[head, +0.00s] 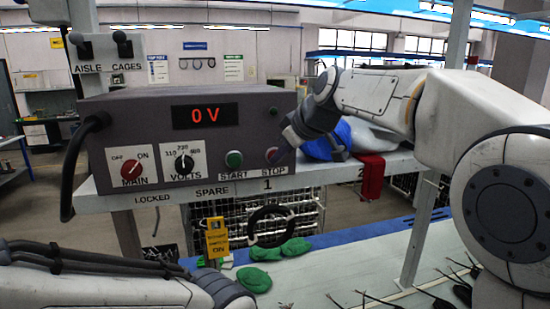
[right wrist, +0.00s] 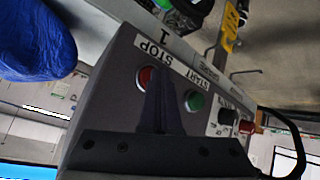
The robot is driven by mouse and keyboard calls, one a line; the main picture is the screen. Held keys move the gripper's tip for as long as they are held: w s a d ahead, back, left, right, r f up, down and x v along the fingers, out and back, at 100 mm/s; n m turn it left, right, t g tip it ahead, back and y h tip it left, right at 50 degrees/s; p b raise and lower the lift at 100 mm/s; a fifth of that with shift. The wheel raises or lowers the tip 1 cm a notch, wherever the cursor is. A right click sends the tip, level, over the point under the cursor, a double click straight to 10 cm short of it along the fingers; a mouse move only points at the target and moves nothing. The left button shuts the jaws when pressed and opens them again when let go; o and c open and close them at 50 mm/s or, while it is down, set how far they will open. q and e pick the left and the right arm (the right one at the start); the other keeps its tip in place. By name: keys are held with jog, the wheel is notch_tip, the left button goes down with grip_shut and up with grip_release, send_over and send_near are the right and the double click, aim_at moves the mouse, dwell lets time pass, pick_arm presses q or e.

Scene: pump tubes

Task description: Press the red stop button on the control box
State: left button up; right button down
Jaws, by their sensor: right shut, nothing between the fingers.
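The grey control box (head: 188,130) stands on a shelf, with a red "0 V" display. Its red stop button (head: 272,155), labelled STOP, is at the lower right of the front face, beside the green start button (head: 234,159). My right gripper (head: 282,150) is shut and empty, its tips close to the stop button in the head view. In the right wrist view the shut fingers (right wrist: 157,92) overlap the panel just beside the red stop button (right wrist: 146,78), with the green button (right wrist: 194,101) on the other side. I cannot tell whether they touch the box. My left gripper is out of view.
A red MAIN knob (head: 132,169) and a black VOLTS knob (head: 184,163) are on the box. A black cable (head: 70,170) hangs at its left. A blue item (head: 325,142) and red cloth (head: 371,177) lie right of the box. A yellow tag (head: 217,238) hangs below.

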jog(key=shift+s+d+b, duration=0.2)
jog(key=shift+s+b, duration=0.2)
jog(key=shift+s, duration=0.1)
jog(key=shift+s+d+b, duration=0.15)
jog(key=shift+s+b, duration=0.2)
jog(key=shift+s, duration=0.15)
jog(key=s+b, duration=0.1)
jog(key=s+d+b, duration=0.1)
jog(key=s, duration=0.1)
jog(key=s+b, duration=0.1)
jog(key=shift+s+d, duration=0.25)
jog(key=shift+s, duration=0.1)
dwell(0.4)
